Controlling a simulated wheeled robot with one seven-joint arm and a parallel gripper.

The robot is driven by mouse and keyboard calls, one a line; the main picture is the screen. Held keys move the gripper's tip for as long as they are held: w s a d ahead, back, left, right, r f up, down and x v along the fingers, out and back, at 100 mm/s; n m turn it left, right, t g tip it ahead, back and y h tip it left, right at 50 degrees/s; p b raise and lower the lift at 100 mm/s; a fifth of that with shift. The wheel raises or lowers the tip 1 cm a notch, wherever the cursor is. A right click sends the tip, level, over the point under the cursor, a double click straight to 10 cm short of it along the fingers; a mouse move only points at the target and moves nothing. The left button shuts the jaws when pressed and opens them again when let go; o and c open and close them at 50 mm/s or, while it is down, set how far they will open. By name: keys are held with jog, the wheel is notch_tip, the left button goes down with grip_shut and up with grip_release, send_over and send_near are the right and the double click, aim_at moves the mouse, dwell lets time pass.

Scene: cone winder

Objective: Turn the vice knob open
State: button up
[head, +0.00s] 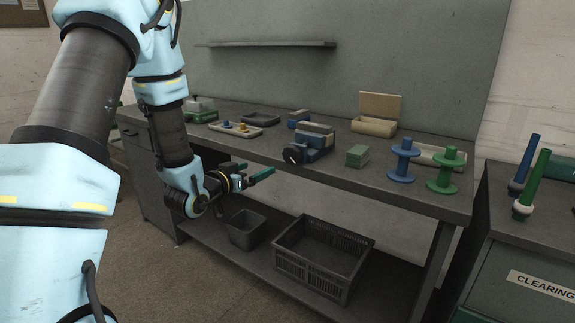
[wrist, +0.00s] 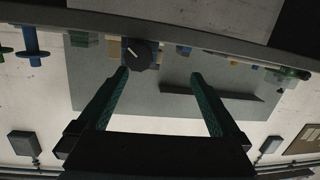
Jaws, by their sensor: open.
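The vice (head: 318,138) is a blue and tan block near the front edge of the bench. Its dark round knob (head: 293,154) faces the front and carries a white line. In the wrist view, which appears upside down, the knob (wrist: 140,54) shows beyond the left fingertip, its white mark slanted. My gripper (head: 253,171) has green fingers. It is open and empty, in front of the bench edge, left of the knob and a little lower in the head view. In the wrist view my gripper (wrist: 160,73) has a wide gap between its fingers. It does not touch the knob.
A green block (head: 357,156), a blue spool (head: 403,160) and a green spool (head: 446,170) stand right of the vice. A tray with small pegs (head: 235,129) lies left. A crate (head: 322,258) and a bin (head: 246,229) sit on the lower shelf.

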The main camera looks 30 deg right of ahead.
aim_at(289, 155)
jog(key=w+d, duration=0.1)
jog(key=d, duration=0.3)
jog(key=w+d+h+p, duration=0.1)
jog(key=d, duration=0.3)
jog(key=w+d+h+p, duration=0.1)
jog(key=d, duration=0.2)
jog(key=shift+w+d+r+m, duration=0.2)
jog(key=shift+d+m, duration=0.1)
jog(key=shift+d, duration=0.1)
jog(key=shift+c, duration=0.2)
jog(key=c, duration=1.3)
